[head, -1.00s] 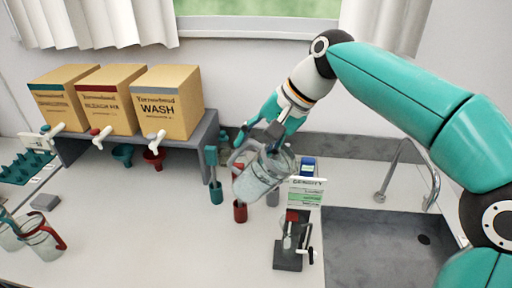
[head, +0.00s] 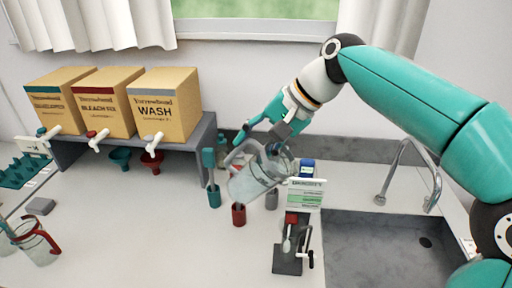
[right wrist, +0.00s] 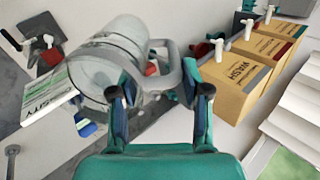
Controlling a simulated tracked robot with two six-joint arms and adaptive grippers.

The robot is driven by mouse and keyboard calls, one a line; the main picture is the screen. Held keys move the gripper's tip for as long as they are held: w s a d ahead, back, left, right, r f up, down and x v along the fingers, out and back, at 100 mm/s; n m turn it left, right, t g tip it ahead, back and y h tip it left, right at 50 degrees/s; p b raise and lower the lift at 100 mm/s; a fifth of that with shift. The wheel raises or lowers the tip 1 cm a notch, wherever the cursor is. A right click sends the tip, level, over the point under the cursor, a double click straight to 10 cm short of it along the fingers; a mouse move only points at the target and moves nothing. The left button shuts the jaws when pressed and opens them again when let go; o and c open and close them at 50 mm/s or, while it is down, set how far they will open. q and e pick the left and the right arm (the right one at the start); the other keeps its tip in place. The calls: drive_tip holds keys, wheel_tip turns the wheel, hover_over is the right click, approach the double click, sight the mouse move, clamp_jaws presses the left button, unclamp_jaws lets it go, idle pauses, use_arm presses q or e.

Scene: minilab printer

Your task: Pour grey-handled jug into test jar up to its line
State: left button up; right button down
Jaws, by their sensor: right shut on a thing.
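The grey-handled jug (head: 258,180) is clear and hangs tilted above the bench in the head view. My right gripper (head: 275,136) is shut on its grey handle. The right wrist view shows the jug (right wrist: 112,55) and its handle between the fingers of the right gripper (right wrist: 160,95). What looks like the test jar (head: 289,238) is a small clear vessel in a dark stand with a red block, below and right of the jug. The jar's line and its fill level are too small to tell. My left gripper is not in view.
A sink (head: 375,250) with a tap lies right of the stand. Boxes sit on a grey shelf (head: 205,140) at left. A red-handled jug (head: 38,247) is at far left.

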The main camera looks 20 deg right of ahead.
drive_tip(key=shift+r, duration=0.1)
idle(0.4)
idle(0.4)
drive_tip(key=shift+s+d+y+b, duration=0.15)
drive_tip(key=shift+y+b, duration=0.25)
drive_tip(key=shift+b, duration=0.35)
drive_tip(key=shift+t, duration=0.3)
drive_tip(key=shift+s+d+t+y+b, duration=0.15)
drive_tip(key=shift+t+y+b, duration=0.15)
drive_tip(key=shift+b, duration=0.7)
drive_tip(key=shift+f, duration=0.2)
drive_tip(key=shift+s+d+f+y+b, duration=0.15)
drive_tip(key=shift+d+y+b, duration=0.15)
drive_tip(key=shift+b, duration=0.75)
